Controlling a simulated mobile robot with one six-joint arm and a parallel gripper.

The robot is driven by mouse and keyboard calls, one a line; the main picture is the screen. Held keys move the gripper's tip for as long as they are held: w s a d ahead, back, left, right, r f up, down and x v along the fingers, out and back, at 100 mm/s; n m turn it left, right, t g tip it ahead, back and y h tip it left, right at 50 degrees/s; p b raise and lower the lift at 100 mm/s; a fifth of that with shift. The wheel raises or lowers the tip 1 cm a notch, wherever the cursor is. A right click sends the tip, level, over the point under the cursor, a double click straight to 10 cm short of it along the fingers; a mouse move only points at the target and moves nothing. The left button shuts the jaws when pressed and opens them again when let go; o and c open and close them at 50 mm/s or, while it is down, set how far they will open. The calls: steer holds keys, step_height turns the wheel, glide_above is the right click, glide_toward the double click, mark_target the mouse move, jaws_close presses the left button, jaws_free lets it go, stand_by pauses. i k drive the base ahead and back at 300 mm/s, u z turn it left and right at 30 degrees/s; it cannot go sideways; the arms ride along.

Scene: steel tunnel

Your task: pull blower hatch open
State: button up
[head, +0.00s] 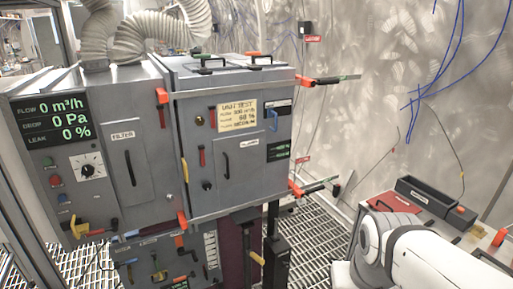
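A grey steel unit stands at the left and middle of the head view. Its right-hand box has a front panel (265,190) with a small door (240,155) and a black handle on it. To its left, a tall door (121,185) marked FILTER also has a black handle. Both doors look closed. I cannot read a blower label, so I cannot tell which door is the blower hatch. My white arm shows at the lower right, apart from the unit. My gripper is not in view.
Orange-tipped bars (335,78) stick out from the box's right side. Ribbed hoses (140,32) rise from the unit's top. A bench with a dark tray (428,197) stands at the right. Grating floor (315,225) is open between unit and bench.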

mark_target(238, 159)
steer(key=u, duration=0.2)
steer(key=i, duration=1.3)
steer(key=u, duration=0.75)
steer(key=k, duration=0.7)
steer(key=u, duration=0.2)
steer(key=i, duration=0.75)
steer(key=z, duration=0.1)
